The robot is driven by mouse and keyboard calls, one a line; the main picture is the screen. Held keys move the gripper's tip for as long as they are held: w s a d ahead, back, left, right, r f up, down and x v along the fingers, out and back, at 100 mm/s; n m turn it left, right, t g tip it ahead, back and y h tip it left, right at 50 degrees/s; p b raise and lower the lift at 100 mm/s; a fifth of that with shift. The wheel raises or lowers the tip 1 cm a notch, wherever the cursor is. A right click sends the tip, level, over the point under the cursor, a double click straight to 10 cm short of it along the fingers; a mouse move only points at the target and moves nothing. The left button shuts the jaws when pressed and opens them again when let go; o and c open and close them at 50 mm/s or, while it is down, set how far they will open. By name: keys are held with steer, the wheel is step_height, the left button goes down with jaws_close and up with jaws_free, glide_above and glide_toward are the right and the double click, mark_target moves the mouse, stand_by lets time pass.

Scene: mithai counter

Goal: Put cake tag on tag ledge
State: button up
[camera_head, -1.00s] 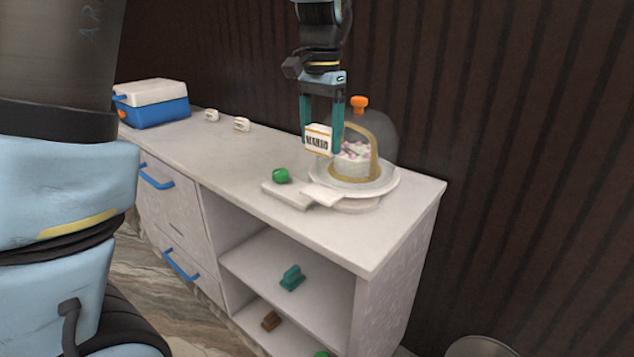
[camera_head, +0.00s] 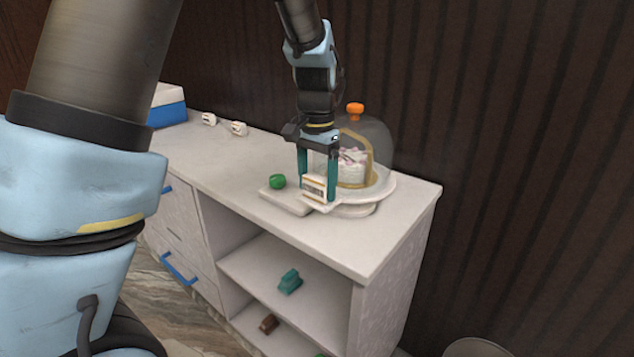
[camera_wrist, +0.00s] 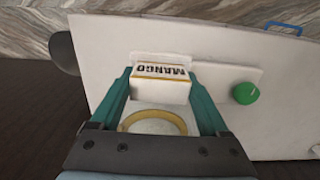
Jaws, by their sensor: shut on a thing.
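The cake tag (camera_head: 314,189) is a small white block with a gold edge and dark lettering; it reads MANGO in the wrist view (camera_wrist: 160,82). My gripper (camera_head: 317,188) is shut on it, one teal finger at each side. The tag is low over the front of the cake stand (camera_head: 383,191), at the white ledge projecting there. I cannot tell whether the tag touches the ledge, as the tag and fingers hide most of it. A pink-dotted white cake (camera_head: 352,168) sits under a clear dome with an orange knob (camera_head: 355,109).
A green knob (camera_head: 278,181) sits on a flat white plate left of the tag. Two small white tags (camera_head: 239,128) and a blue-and-white box (camera_head: 168,108) stand farther back on the counter (camera_head: 215,165). The counter's middle is clear.

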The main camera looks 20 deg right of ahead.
mark_target(317, 177)
steer(key=o, duration=1.2)
step_height(317, 177, up, 12)
steer(key=b, duration=0.1)
steer(key=w+a+f+n, duration=0.1)
steer(key=a+f+n, duration=0.25)
steer(key=a, duration=0.35)
steer(key=w+a+f+n, duration=0.2)
steer(key=a+f, duration=0.2)
steer(key=a, duration=0.4)
steer(key=s+a+f+n, duration=0.1)
steer(key=s+a+f, duration=0.1)
steer(key=a, duration=0.3)
steer(key=s+a+f+n+t, duration=0.1)
steer(key=s+a+f+n, duration=0.1)
steer(key=a, duration=0.3)
steer(key=s+a+f+n, duration=0.2)
steer(key=s+a+f, duration=0.1)
steer(key=a, duration=0.2)
steer(key=shift+a+n+t, duration=0.1)
steer(key=shift+n+t, duration=0.15)
steer(key=shift+t, duration=0.05)
